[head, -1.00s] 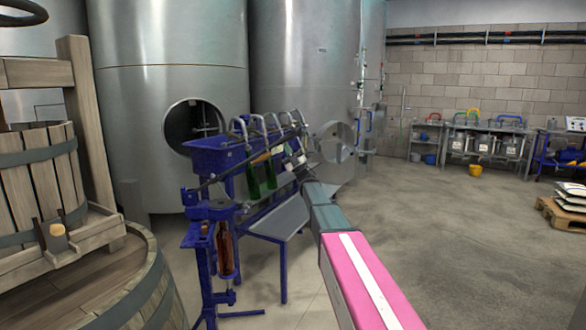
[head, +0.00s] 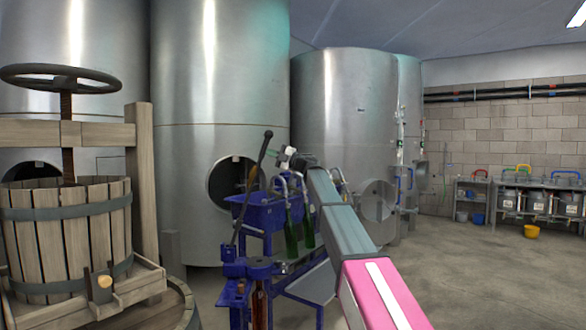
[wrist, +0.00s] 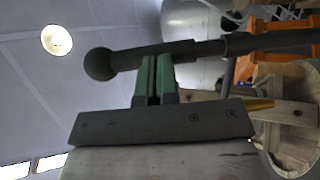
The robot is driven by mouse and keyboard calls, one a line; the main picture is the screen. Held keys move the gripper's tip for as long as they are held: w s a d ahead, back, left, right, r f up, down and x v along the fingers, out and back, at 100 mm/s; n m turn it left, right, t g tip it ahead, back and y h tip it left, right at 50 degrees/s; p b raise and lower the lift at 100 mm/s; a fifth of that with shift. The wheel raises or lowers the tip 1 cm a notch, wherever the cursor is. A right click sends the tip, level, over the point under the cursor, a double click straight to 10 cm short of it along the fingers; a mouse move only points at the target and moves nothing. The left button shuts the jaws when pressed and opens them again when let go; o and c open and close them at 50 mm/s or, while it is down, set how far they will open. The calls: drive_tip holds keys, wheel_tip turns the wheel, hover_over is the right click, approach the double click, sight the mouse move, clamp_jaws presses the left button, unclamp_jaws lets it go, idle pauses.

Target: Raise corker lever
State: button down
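The corker (head: 235,291) is the blue stand at the lower middle of the head view, with a brown bottle (head: 260,305) in it. Its dark lever (head: 250,188) stands steeply up, leaning a little right, its ball knob (head: 268,134) at the top. In the wrist view the lever (wrist: 205,49) runs across the picture, knob (wrist: 99,64) at left. My gripper (head: 280,157) is just right of the lever's upper part. Its green fingers (wrist: 157,62) are close together, with their tips at the lever and not around it. Whether they touch it is hard to tell.
A blue bottle filler with green bottles (head: 291,236) stands just behind the corker. A wooden basket press (head: 68,240) is at left. Steel tanks (head: 220,90) rise behind.

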drive_tip(key=a+r+h, duration=0.1)
drive_tip(key=a+h, duration=0.1)
drive_tip(key=a, duration=1.2)
drive_tip(key=a+r+n+g+h, duration=0.1)
drive_tip(key=a+h, duration=0.1)
drive_tip(key=a, duration=1.2)
drive_tip(key=shift+s+a+r, duration=0.2)
drive_tip(key=shift+a+r, duration=0.2)
drive_tip(key=shift+w, duration=0.1)
drive_tip(key=shift+w+r, duration=0.1)
drive_tip(key=s+d+r, duration=0.1)
drive_tip(key=d, duration=0.6)
drive_tip(key=s+d+r, duration=0.2)
drive_tip(key=d, duration=0.6)
drive_tip(key=shift+r, duration=0.25)
drive_tip(key=shift+d, duration=0.1)
